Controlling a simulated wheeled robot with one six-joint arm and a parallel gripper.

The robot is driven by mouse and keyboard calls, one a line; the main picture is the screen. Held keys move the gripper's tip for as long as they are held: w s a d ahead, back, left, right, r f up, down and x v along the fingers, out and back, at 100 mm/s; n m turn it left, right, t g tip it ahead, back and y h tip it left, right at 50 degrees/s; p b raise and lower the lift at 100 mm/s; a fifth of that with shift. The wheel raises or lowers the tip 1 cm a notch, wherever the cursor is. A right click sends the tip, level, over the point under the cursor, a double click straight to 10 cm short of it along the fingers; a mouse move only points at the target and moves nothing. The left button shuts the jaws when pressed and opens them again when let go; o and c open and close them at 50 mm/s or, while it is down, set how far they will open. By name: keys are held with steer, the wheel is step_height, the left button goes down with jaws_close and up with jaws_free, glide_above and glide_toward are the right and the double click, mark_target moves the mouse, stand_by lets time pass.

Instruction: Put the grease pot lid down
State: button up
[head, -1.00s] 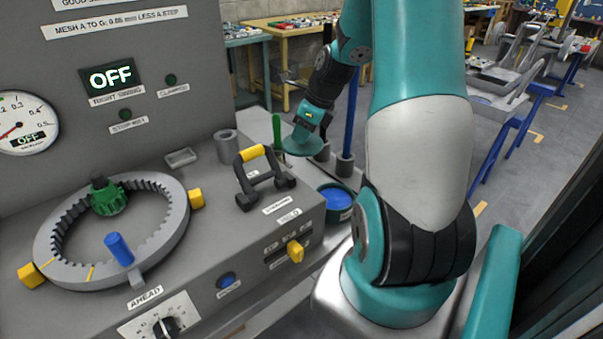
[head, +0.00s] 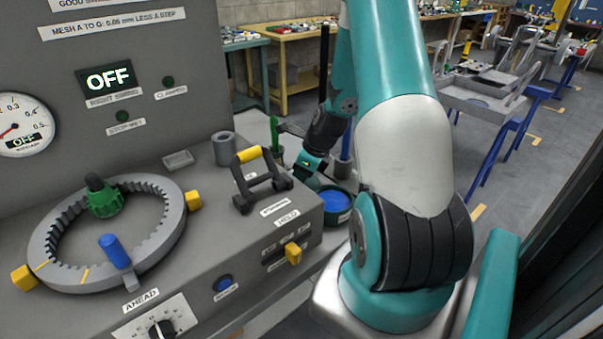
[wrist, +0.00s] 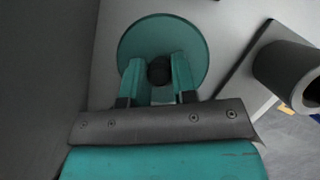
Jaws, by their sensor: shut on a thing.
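The grease pot lid (wrist: 160,32) is a teal disc with a dark knob in the wrist view. My gripper (wrist: 159,70) is shut on the knob, with one teal finger on each side. A pale grey surface lies beneath the lid; I cannot tell whether the lid touches it. In the head view my gripper (head: 304,166) is low behind the grey machine's handle, and the lid is mostly hidden there. The open grease pot (head: 336,203), dark green with blue grease inside, stands to its right, by the machine's corner.
The grey machine (head: 230,240) with a yellow-topped handle (head: 249,154) fills the left and front. A green-handled tool (head: 274,132) stands behind the handle. In the wrist view a dark grey cylinder (wrist: 290,75) stands at the right, near the pale surface's edge.

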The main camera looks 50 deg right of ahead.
steer(key=shift+f, duration=0.2)
steer(key=o, duration=0.9)
steer(key=shift+r, duration=0.15)
steer(key=p+v, duration=0.1)
steer(key=v, duration=1.1)
